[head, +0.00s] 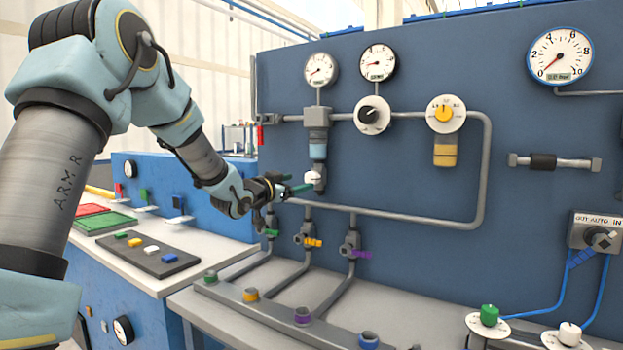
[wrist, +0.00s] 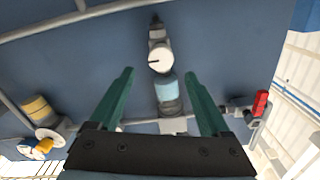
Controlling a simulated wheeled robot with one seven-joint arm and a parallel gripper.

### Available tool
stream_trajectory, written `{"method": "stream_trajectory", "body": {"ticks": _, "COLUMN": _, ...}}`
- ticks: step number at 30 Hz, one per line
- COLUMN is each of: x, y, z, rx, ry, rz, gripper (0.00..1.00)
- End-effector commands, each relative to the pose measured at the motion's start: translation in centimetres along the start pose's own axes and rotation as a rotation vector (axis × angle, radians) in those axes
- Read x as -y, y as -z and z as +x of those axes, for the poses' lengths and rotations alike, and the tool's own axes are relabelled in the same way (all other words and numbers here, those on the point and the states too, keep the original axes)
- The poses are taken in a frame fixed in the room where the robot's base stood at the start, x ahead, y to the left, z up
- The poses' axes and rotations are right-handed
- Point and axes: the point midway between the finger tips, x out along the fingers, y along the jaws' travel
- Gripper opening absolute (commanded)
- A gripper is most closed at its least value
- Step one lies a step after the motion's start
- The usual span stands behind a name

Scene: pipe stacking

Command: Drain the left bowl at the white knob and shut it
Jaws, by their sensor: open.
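The left bowl (head: 317,150) is a light blue cup under a grey body on the blue wall panel. The white knob (head: 314,177) sits at its lower end. In the wrist view the view is turned over: the blue bowl (wrist: 168,88) lies below the white knob (wrist: 160,57), which shows a small dark mark on its face. My gripper (head: 293,184) is just left of the knob in the head view. In the wrist view its green fingers (wrist: 157,72) stand wide apart, with the knob beyond the tips, roughly centred between them. The fingers hold nothing.
A yellow bowl (head: 445,155) hangs further right. A grey pipe (head: 390,218) runs just below the knob. Valves with green, yellow (head: 313,242) and purple handles stand under it. A red part (wrist: 261,103) lies right of my fingers in the wrist view.

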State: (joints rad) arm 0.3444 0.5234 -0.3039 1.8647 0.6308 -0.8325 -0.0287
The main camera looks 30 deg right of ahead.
Motion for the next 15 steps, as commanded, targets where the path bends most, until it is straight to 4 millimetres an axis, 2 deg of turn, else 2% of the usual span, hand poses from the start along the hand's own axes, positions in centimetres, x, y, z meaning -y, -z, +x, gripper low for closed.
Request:
{"method": "stream_trajectory", "body": {"ticks": 1, "x": 0.0, "y": 0.2, "z": 1.1, "rx": -0.001, "ry": -0.002, "rz": -0.002, "gripper": 0.81}}
{"method": "stream_trajectory", "body": {"ticks": 6, "x": 0.0, "y": 0.2, "z": 4.2, "rx": 0.000, "ry": -0.001, "rz": -0.002, "gripper": 0.81}}
{"method": "stream_trajectory", "body": {"ticks": 10, "x": 0.1, "y": 0.1, "z": 6.0, "rx": 0.001, "ry": 0.000, "rz": -0.001, "gripper": 0.81}}
{"method": "stream_trajectory", "body": {"ticks": 15, "x": 0.1, "y": 0.0, "z": 7.2, "rx": 0.002, "ry": 0.001, "rz": -0.001, "gripper": 0.81}}
